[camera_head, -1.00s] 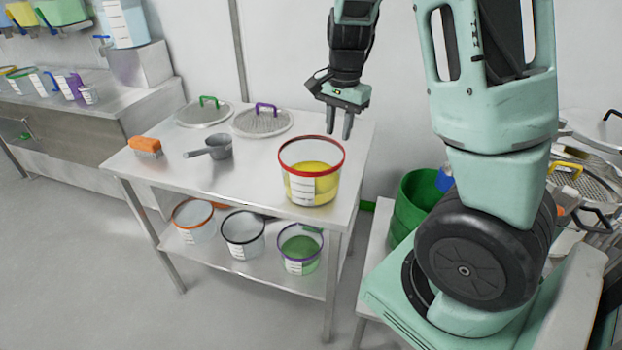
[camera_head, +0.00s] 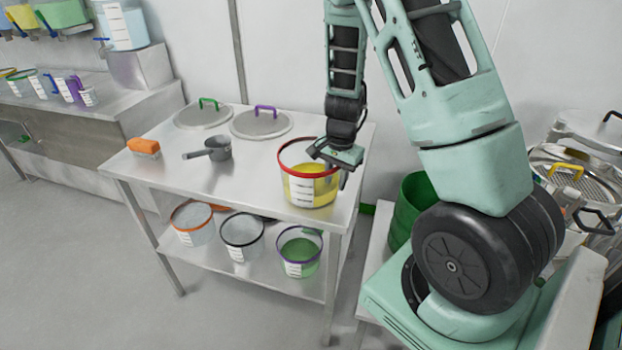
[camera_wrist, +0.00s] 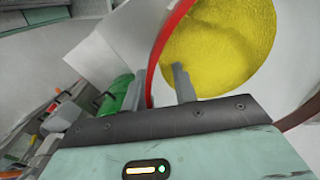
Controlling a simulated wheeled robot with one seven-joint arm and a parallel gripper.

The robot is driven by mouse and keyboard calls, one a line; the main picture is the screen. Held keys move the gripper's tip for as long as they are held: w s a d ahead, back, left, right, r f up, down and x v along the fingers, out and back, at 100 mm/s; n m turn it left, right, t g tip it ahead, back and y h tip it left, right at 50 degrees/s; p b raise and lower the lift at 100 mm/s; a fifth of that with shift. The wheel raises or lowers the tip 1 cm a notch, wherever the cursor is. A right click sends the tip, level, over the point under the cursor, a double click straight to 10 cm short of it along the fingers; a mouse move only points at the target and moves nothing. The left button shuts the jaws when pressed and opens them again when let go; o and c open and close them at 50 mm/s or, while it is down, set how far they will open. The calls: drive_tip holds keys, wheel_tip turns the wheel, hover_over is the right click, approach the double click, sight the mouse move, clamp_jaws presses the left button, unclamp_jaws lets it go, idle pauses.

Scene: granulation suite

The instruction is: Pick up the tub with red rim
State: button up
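The tub with the red rim (camera_head: 309,186) stands upright near the right end of the steel table's top. It is clear-walled with a white label and holds yellow powder (camera_wrist: 220,45). My gripper (camera_head: 344,178) is low at the tub's right side. In the wrist view my gripper (camera_wrist: 165,88) is open, with its two fingers apart. The red rim (camera_wrist: 158,50) passes between them, one finger inside over the powder and the other outside. I cannot tell whether either finger touches the wall.
The steel table (camera_head: 255,183) also bears a grey scoop (camera_head: 217,148), an orange brush (camera_head: 144,147) and two lids (camera_head: 261,122). Several tubs (camera_head: 243,235) sit on its lower shelf. A green bin (camera_head: 405,205) stands to the right.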

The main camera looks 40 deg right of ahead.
drive_tip(key=shift+f, duration=0.35)
clamp_jaws()
idle(1.2)
